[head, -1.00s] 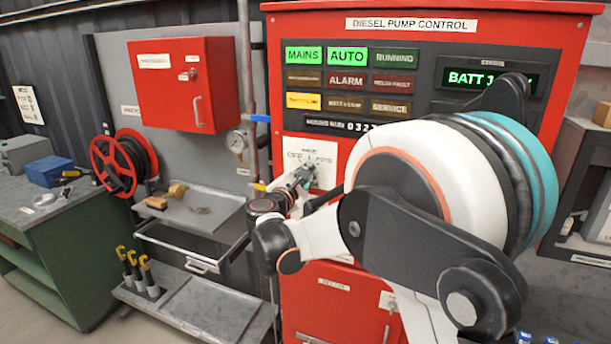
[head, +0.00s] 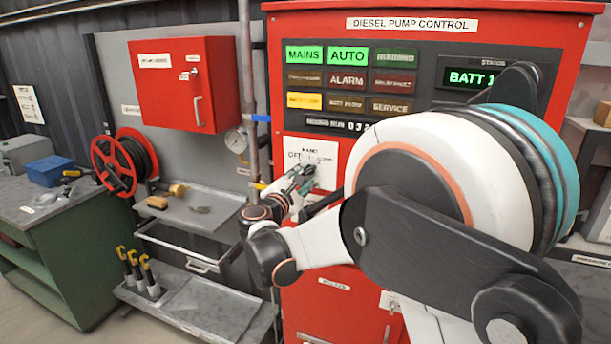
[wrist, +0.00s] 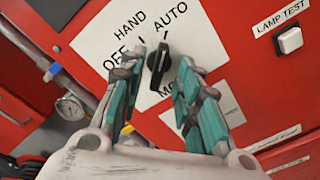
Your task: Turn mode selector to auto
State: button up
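The mode selector is a black knob (wrist: 158,66) on a white plate (wrist: 92,42) marked HAND, AUTO, OFF and MODE. In the wrist view the knob's long axis runs nearly upright, its upper end towards the AUTO lettering. My gripper (wrist: 161,70) is open, with one teal finger on each side of the knob in the picture. A gap shows on both sides, and I cannot tell how far the tips stand from the panel. In the head view my gripper (head: 304,174) is in front of the plate (head: 322,149) and hides the knob. The AUTO lamp (head: 348,56) is lit green.
The red pump cabinet (head: 345,262) carries the plate. A lamp test button (wrist: 289,39) is to the knob's right. A pipe (head: 249,90) with a gauge (head: 236,140) runs along the cabinet's left side. A tray (head: 215,207) and hose reel (head: 117,165) are further left.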

jog(key=v, duration=0.9)
